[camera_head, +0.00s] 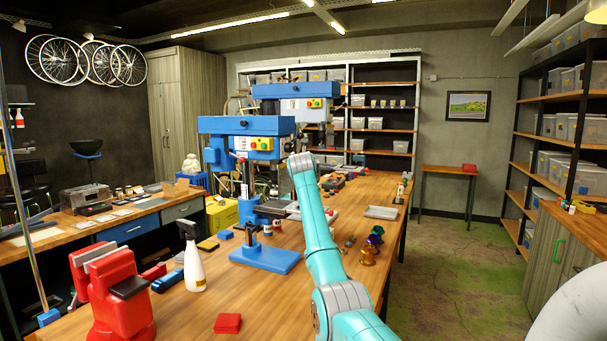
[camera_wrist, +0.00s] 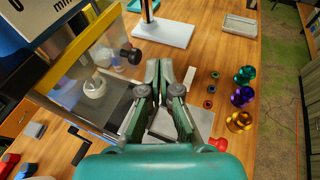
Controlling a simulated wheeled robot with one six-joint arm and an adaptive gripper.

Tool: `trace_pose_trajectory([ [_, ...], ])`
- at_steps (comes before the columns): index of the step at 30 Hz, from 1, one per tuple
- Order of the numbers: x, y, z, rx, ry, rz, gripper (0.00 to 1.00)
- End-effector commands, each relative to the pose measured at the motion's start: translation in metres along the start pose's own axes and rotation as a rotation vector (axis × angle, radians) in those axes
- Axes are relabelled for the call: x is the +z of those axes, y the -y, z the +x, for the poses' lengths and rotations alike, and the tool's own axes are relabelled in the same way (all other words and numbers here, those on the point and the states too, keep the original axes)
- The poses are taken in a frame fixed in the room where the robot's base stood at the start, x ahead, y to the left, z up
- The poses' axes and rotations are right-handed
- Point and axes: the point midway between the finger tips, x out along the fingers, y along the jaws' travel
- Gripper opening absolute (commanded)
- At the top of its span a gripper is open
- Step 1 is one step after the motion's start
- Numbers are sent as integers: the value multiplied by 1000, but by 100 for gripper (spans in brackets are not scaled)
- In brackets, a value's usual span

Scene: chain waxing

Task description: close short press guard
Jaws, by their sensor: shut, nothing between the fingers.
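Two blue presses stand on the bench in the head view, a nearer one (camera_head: 246,126) and a farther one (camera_head: 297,91). I cannot tell for sure which is the short press. In the wrist view, a clear guard panel (camera_wrist: 70,85) with a yellow strip along its edge slants across the left side. A black knob (camera_wrist: 132,54) sticks out near its right end. I cannot tell whether the guard is fully open or part way. My gripper (camera_wrist: 159,68) is shut and empty, to the right of the knob with a gap in the picture. My arm hides it in the head view.
A gold piece (camera_wrist: 239,120), a purple piece (camera_wrist: 242,96) and a green piece (camera_wrist: 245,74) stand right of my gripper. A grey tray (camera_head: 381,212) lies beyond. A spray bottle (camera_head: 193,262) and red vise (camera_head: 109,295) stand at the front left.

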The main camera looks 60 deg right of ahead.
Motion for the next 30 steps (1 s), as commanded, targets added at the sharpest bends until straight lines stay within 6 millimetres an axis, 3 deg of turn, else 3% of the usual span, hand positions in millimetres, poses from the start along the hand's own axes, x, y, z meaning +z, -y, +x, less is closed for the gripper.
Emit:
trace_pose_trajectory([
  [15, -1, -1, -66, 1, 0, 0, 0],
  [26, -1, 0, -73, 1, 0, 0, 0],
  [30, -1, -12, -76, 25, 10, 21, 0],
])
